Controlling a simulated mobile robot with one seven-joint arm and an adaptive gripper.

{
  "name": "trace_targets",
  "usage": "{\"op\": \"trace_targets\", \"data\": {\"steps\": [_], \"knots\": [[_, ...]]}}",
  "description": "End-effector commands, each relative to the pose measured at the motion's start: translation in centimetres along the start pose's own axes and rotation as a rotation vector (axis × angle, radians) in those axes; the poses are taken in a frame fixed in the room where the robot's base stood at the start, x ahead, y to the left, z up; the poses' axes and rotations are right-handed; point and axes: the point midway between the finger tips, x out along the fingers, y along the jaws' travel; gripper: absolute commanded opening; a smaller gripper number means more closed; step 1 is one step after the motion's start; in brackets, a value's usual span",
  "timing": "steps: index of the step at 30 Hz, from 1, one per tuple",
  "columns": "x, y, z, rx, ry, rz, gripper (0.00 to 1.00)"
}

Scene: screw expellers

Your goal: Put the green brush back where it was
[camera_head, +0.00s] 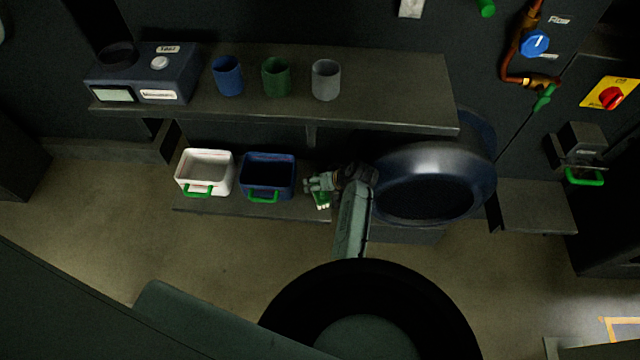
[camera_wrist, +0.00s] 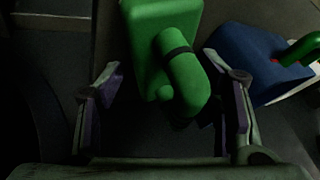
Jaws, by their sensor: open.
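The green brush (camera_head: 322,200) shows in the head view at the lower shelf, right of the blue bin, with pale bristle ends toward the front. Most of it is hidden by my gripper (camera_head: 320,183). In the wrist view the green brush (camera_wrist: 182,78), with a dark ring around its handle, lies between the spread fingers of my gripper (camera_wrist: 163,68). The fingers stand apart from it on both sides. I cannot tell whether the brush rests fully on the shelf.
A blue bin (camera_head: 268,157) and a white bin (camera_head: 180,172), both green-handled, stand left on the lower shelf (camera_head: 225,208). A large dark rounded vessel (camera_head: 400,163) stands close on the right. The upper shelf (camera_head: 400,90) holds blue, green and grey cups above my gripper.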

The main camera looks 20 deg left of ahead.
Motion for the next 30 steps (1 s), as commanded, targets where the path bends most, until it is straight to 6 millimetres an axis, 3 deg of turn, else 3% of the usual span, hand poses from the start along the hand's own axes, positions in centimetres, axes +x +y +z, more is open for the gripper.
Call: {"op": "trace_targets", "data": {"steps": [5, 8, 21, 30], "knots": [[-0.6, -0.1, -0.2, 0.000, 0.002, 0.001, 0.60], [-2.0, 0.0, -0.1, 0.001, 0.002, 0.001, 0.60], [-10.7, 0.0, -0.2, 0.000, 0.003, 0.001, 0.60], [-12.3, -0.1, -0.1, 0.000, 0.000, 0.000, 0.60]]}}
